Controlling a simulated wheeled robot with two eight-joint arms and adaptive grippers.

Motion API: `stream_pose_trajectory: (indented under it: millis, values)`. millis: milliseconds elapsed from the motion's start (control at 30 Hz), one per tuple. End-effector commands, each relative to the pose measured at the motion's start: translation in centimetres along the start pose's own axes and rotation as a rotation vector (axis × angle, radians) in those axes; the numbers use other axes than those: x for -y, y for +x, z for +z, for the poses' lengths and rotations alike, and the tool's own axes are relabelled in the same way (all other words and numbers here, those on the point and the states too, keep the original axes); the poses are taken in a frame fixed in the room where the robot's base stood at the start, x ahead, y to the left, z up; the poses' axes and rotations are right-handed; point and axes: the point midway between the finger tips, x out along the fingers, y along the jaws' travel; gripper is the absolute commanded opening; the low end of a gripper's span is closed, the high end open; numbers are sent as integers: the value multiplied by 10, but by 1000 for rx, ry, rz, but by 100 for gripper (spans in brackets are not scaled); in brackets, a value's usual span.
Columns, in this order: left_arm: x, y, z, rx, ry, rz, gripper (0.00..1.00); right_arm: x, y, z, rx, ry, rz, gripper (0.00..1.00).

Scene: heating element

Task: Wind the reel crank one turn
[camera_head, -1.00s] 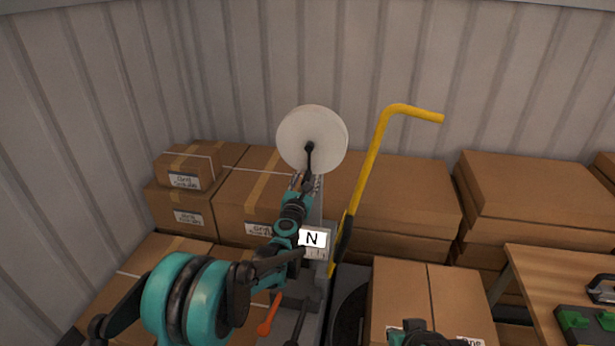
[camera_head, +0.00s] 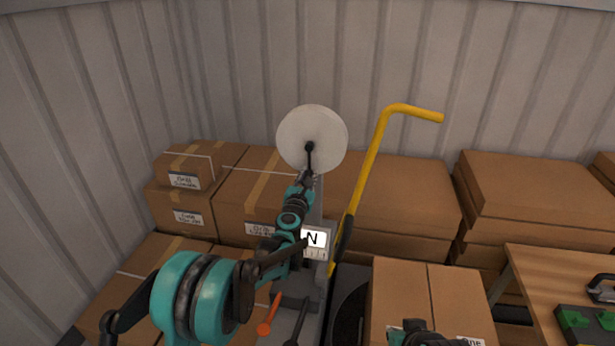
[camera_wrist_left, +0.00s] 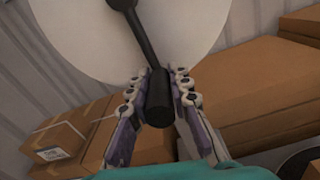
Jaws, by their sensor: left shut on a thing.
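The reel (camera_head: 322,126) is a pale round disc on a grey post in the head view. Its black crank (camera_head: 310,158) hangs down from the hub. In the left wrist view the crank arm (camera_wrist_left: 145,38) runs from the hub at top to a black handle (camera_wrist_left: 158,98). My left gripper (camera_head: 305,178) is at the crank's lower end. In the wrist view its fingers (camera_wrist_left: 158,88) are shut around the handle. A dark part of my right arm (camera_head: 420,334) shows at the bottom edge; its fingers cannot be made out.
Cardboard boxes (camera_head: 400,205) stack behind and beside the post. A yellow bent handle (camera_head: 368,170) rises right of the reel. An orange-handled lever (camera_head: 268,325) is low. A wooden table (camera_head: 560,275) is at right.

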Motion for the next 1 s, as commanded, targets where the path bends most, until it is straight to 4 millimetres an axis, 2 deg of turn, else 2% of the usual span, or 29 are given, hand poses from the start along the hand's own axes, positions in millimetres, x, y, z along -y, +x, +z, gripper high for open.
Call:
stream_pose_trajectory:
  millis: [600, 1000]
  values:
    - [34, 0, 14, -1, -398, -2, 0, 0, 10, 7, 0, 0, 0, 0]
    - [46, 0, 24, -1, -575, -1, 0, 0, 11, 8, 0, 0, 0, 0]
